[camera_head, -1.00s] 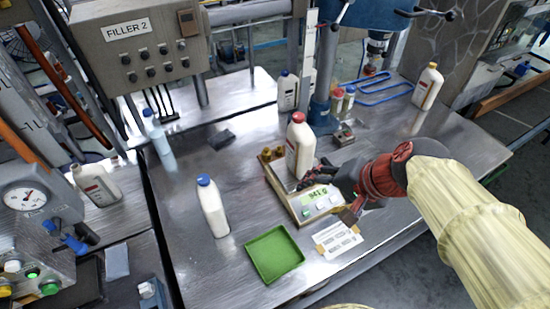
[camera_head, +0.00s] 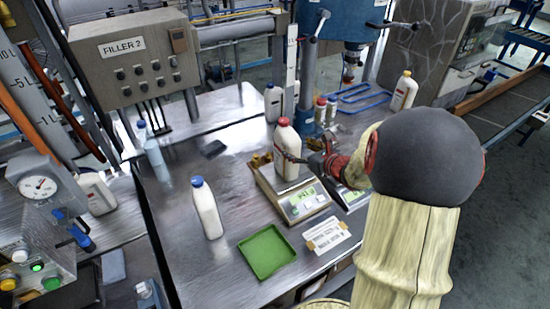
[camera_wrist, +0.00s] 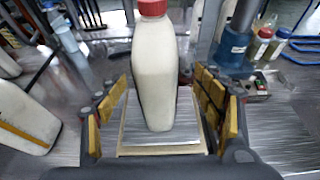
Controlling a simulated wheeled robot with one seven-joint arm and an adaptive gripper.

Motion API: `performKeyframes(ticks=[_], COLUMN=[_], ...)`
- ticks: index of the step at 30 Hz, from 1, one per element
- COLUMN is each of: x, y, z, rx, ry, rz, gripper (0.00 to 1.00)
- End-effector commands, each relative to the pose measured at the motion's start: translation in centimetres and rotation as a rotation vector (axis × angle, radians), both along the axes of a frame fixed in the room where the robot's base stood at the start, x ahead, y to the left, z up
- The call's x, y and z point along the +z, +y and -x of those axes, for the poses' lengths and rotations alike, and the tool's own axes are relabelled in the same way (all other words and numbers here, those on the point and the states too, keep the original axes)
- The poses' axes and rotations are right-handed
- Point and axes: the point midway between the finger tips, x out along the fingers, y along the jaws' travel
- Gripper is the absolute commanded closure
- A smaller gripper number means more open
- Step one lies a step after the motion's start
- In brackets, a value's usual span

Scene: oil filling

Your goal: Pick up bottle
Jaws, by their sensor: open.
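A white bottle with a red cap (camera_head: 287,155) stands upright on a small scale (camera_head: 297,207) with a green display. My gripper (camera_head: 312,160) is at the bottle's right side in the head view. In the wrist view my gripper (camera_wrist: 160,84) is open, with one yellow-padded finger on each side of the white bottle (camera_wrist: 154,75). Gaps show between the bottle and both fingers. The bottle's base rests on the scale's metal plate (camera_wrist: 165,137). In the head view the gripper's fingers are partly hidden by the bottle and the wrist.
A white blue-capped bottle (camera_head: 207,210) stands left of the scale. A green tray (camera_head: 267,251) and a paper label (camera_head: 326,236) lie in front. Small jars (camera_head: 325,112) and a blue drill press (camera_head: 335,60) are behind. Another white bottle (camera_head: 403,92) stands at the back right.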

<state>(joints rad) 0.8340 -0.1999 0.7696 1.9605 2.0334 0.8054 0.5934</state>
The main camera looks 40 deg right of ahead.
Motion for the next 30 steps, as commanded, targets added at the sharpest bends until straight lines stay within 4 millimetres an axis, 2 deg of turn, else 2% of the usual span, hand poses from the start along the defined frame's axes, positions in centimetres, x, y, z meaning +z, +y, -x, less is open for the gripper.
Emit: performKeyframes(ticks=[11, 19, 26, 30], x=[-1.5, -2.9, -2.8, -2.8], y=[0.3, 0.4, 0.3, 0.3], z=[-3.2, -6.5, -6.8, -6.8], rx=[0.005, 0.007, 0.005, 0.005], ry=[0.001, 0.001, 0.000, 0.000], rz=[0.002, 0.003, 0.003, 0.003], gripper=[0.31, 0.31, 0.31, 0.38])
